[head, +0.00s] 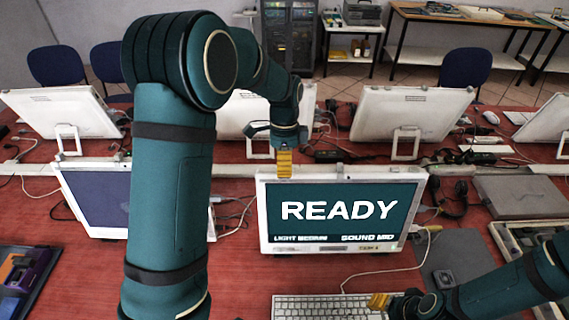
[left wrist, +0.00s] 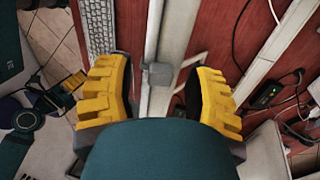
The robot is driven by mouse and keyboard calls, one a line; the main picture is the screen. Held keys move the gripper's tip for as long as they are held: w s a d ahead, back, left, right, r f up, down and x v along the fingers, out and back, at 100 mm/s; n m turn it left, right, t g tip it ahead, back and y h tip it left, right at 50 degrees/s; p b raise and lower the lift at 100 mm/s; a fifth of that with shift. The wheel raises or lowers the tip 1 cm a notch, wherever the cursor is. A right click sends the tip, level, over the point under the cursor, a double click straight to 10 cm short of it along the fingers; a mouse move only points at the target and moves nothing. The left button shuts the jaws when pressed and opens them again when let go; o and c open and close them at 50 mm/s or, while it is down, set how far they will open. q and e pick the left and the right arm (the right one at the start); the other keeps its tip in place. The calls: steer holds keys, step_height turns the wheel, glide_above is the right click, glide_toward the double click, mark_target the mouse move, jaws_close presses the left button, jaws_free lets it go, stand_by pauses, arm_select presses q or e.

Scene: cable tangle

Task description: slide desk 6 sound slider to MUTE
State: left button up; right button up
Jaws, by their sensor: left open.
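The desk monitor (head: 338,215) stands upright and its screen reads READY, with LIGHT MEDIUM and SOUND MID along the bottom. The small label under the screen is too blurred to read surely. My left gripper (head: 284,165) points down at the monitor's top edge, near its left end. In the left wrist view, its yellow fingers are open on either side of the thin top edge (left wrist: 154,35). A small grey block (left wrist: 158,75) sits there between them, apart from both; I cannot tell whether it is the sound slider. My right gripper (head: 378,301) is low by the keyboard, its opening unclear.
A white keyboard (head: 325,307) lies in front of the monitor on the red desk. Another monitor (head: 95,197) stands to the left, partly behind my left arm. Monitors seen from behind (head: 387,112) line the far side. Cables and a black adapter (left wrist: 266,93) lie behind.

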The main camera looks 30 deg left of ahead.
mark_target(266, 171)
arm_select(q)
jaws_close()
steer(key=a, duration=0.1)
steer(key=s+a, duration=0.1)
steer(key=a, duration=0.1)
steer(key=s+a, duration=0.1)
steer(key=shift+s+a, duration=0.1)
steer(key=shift+a, duration=0.1)
steer(key=shift+d, duration=0.1)
jaws_free()
steer(key=shift+r, duration=0.1)
